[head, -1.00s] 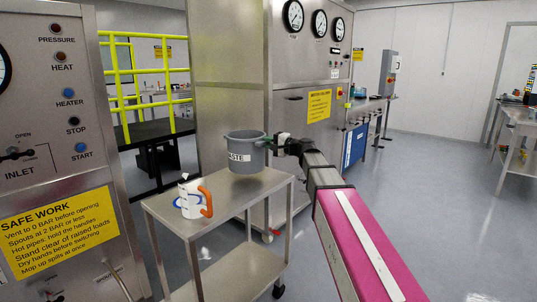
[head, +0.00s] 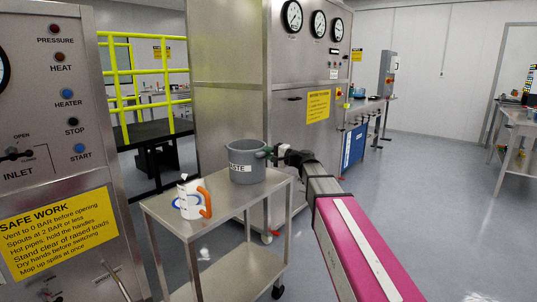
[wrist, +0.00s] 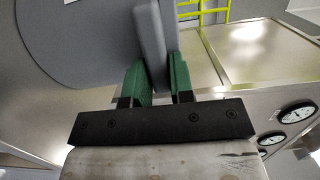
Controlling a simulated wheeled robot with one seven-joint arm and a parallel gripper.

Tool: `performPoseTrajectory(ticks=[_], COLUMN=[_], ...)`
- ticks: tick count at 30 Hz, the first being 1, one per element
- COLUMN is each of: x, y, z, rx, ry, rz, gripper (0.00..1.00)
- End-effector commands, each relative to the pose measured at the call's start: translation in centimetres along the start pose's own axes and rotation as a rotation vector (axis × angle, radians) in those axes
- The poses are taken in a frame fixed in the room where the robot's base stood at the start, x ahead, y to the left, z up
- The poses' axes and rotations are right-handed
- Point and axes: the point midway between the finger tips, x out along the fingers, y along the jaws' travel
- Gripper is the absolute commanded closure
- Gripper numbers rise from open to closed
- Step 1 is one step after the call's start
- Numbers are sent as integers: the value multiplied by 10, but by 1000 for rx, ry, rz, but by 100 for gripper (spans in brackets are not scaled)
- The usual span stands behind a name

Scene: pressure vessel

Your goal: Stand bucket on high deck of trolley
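The grey bucket (head: 246,162), with a "WASTE" label, is upright at the back right of the trolley's high deck (head: 222,208). Its base appears to be on the deck, though I cannot tell whether it bears its full weight there. My gripper (head: 272,153) is at the bucket's right side. In the wrist view my gripper's green fingers (wrist: 158,80) are on both sides of a grey upright part of the bucket (wrist: 95,40), closed on it.
A white jug with an orange handle (head: 190,198) stands on the same deck, left and in front of the bucket. A steel cabinet with gauges (head: 300,100) rises just behind the trolley. The deck's front right part is clear.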

Motion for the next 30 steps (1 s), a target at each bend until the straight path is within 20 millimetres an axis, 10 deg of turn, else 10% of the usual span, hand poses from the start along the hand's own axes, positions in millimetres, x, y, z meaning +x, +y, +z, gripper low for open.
performPoseTrajectory(ticks=[14, 30], x=[-5, -101], y=[-3, -3], z=[0, 1], rx=[0, 0], ry=[1, 3], rz=[0, 0], gripper=[56, 56])
